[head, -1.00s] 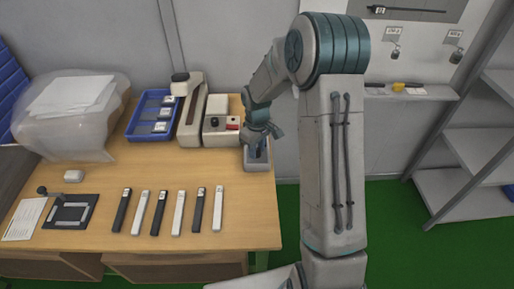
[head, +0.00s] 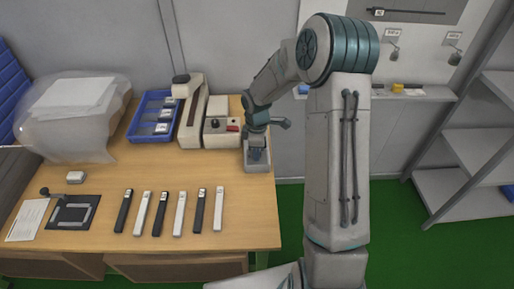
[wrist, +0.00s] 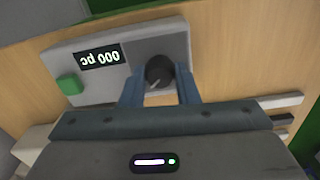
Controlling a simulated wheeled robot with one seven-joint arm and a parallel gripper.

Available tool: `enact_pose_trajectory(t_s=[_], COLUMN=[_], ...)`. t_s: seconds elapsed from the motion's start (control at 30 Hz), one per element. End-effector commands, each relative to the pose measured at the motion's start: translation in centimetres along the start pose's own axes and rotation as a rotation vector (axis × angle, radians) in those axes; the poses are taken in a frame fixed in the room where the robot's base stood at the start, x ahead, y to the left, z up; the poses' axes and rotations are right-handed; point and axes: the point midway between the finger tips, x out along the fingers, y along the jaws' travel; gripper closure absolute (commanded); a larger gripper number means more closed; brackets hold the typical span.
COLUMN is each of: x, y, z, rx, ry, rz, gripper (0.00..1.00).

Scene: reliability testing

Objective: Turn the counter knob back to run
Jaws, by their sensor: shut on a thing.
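The counter (wrist: 65,55) is a light grey box with a dark display (wrist: 100,57), a green button (wrist: 69,84) and a round dark knob (wrist: 159,71). The display reads upside down in the wrist view, with zeros and letters. The knob has a pale pointer mark. My gripper (wrist: 160,88) has its blue fingers on either side of the knob and is shut on it. In the head view the counter (head: 257,167) stands at the table's right edge, with my gripper (head: 256,156) over it and hiding its knob.
The wooden table (head: 100,190) carries a row of several black and white strips (head: 160,214). A blue tray (head: 152,116) and a grey device (head: 193,115) stand behind. A box with a red part (head: 221,130) is close left of my arm.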

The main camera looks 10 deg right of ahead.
Motion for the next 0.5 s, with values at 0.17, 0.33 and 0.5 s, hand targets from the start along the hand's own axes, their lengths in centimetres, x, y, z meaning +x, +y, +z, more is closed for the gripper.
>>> enact_pose_trajectory(t_s=[0.17,0.33,0.5], x=[-0.28,-0.34,-0.37], y=[0.07,0.11,0.1], z=[0.02,0.03,0.01], rx=[-0.167,-0.329,-0.487], ry=[0.001,0.001,0.001], rz=[0.001,0.003,0.003], gripper=[0.95,0.95,0.95])
